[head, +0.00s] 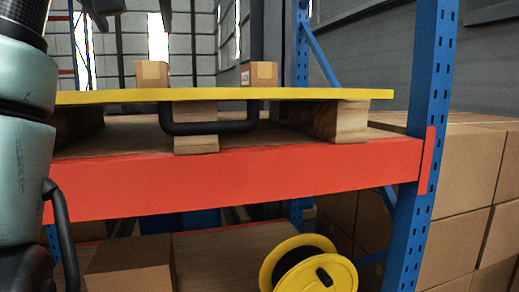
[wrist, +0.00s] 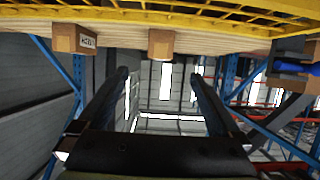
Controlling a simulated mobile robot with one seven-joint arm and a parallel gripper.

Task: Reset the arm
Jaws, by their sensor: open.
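My gripper shows in the wrist view (wrist: 160,78), its two dark fingers spread wide apart. Nothing is between them; only the distant hall windows and racking show through the gap. In the head view only dark parts at the top edge may belong to it, and the fingertips are cut off there. My teal and black arm (head: 25,130) fills the left edge of the head view, in front of the rack.
A blue upright (head: 430,140) and orange beam (head: 240,180) frame the shelf. A yellow-edged board (head: 220,95) with a black handle (head: 208,128) rests on wooden blocks. Two small boxes (head: 153,74) (head: 260,74) stand there. A yellow reel (head: 310,268) sits below; cartons (head: 460,170) stand right.

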